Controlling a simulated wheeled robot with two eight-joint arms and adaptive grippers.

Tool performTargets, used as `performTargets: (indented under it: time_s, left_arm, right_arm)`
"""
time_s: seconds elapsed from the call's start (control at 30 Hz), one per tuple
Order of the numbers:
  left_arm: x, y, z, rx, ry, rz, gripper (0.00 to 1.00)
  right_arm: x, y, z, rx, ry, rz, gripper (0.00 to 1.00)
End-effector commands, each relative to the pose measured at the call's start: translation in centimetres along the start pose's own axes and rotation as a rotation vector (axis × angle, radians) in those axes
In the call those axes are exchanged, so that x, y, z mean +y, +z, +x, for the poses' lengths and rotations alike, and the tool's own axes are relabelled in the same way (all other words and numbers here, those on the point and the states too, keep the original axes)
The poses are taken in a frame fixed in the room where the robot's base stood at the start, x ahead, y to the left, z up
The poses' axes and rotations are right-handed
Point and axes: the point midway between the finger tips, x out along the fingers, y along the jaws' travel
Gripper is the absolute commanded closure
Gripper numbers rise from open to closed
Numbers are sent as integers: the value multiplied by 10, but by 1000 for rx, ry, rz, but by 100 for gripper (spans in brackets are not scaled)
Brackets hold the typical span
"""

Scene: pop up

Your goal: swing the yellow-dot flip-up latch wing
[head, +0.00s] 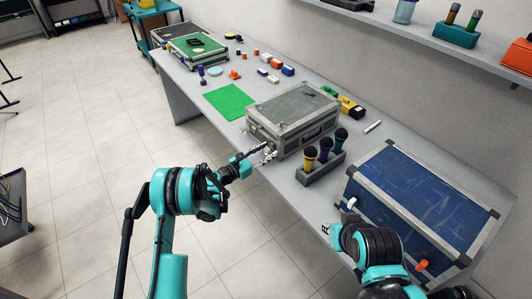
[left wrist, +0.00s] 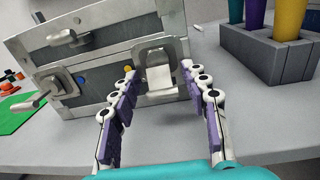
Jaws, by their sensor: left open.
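The grey metal-edged case (head: 292,112) stands on the table, its latched front facing my left arm. In the left wrist view its front (left wrist: 105,40) carries a yellow dot (left wrist: 128,70) beside a metal latch wing (left wrist: 158,80) in a bracket. A second latch wing (left wrist: 28,103) sticks out beside a blue dot (left wrist: 80,80). My left gripper (head: 264,152) is at the case front. In the left wrist view it is open (left wrist: 158,70), its fingers on either side of the yellow-dot wing, with no clear contact.
A grey holder (head: 320,173) with several coloured-handled tools stands right of the case. A large blue case (head: 425,200) is on the near right. A green mat (head: 228,101) and small loose blocks lie farther back. A shelf (head: 440,45) runs above the table.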

Motion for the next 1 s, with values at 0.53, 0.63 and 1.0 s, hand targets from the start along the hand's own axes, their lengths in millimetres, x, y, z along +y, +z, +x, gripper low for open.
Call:
performTargets:
  time_s: [0.53, 0.63, 1.0]
  left_arm:
    - [0, 1, 0, 11, 0, 1, 100]
    - [0, 2, -1, 36, -1, 2, 100]
    - [0, 10, -4, 282, -6, 11, 100]
  right_arm:
    - [0, -1, -2, 0, 0, 0, 77]
    - [0, -3, -4, 0, 0, 0, 77]
    - [0, -18, -25, 0, 0, 0, 77]
